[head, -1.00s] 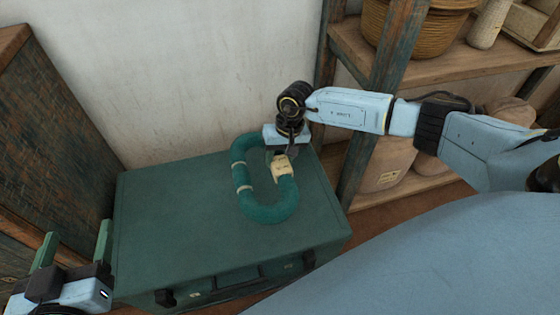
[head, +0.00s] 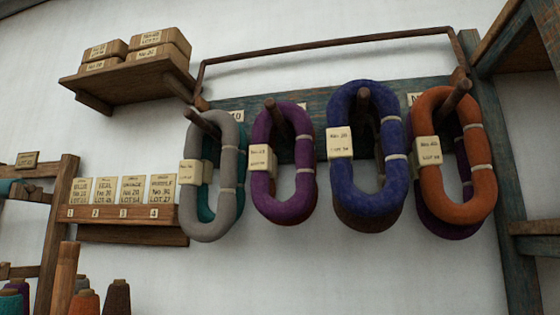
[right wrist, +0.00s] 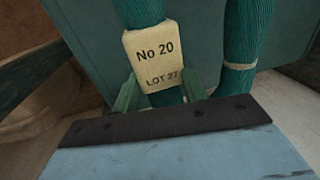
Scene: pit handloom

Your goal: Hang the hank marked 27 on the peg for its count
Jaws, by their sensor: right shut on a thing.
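In the right wrist view a teal hank (right wrist: 250,35) has a cream tag (right wrist: 155,60) reading "No 20, LOT 27". My right gripper (right wrist: 160,97) is shut on one strand of the hank, just below the tag. In the head view a rack board (head: 240,103) carries pegs in a row. Grey (head: 229,170), purple (head: 262,195), blue (head: 342,110) and orange (head: 474,150) hanks hang on them. A teal hank (head: 208,207) hangs behind the grey one. The count signs on the board are mostly hidden by the hanks. Neither gripper shows in the head view.
Cards (head: 133,188) stand on a ledge left of the pegs, naming colours, counts and lots; much of their print is small. A shelf (head: 110,82) with labelled boxes is above. A wooden bar (head: 325,43) runs over the pegs. Cones (head: 85,302) stand lower left.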

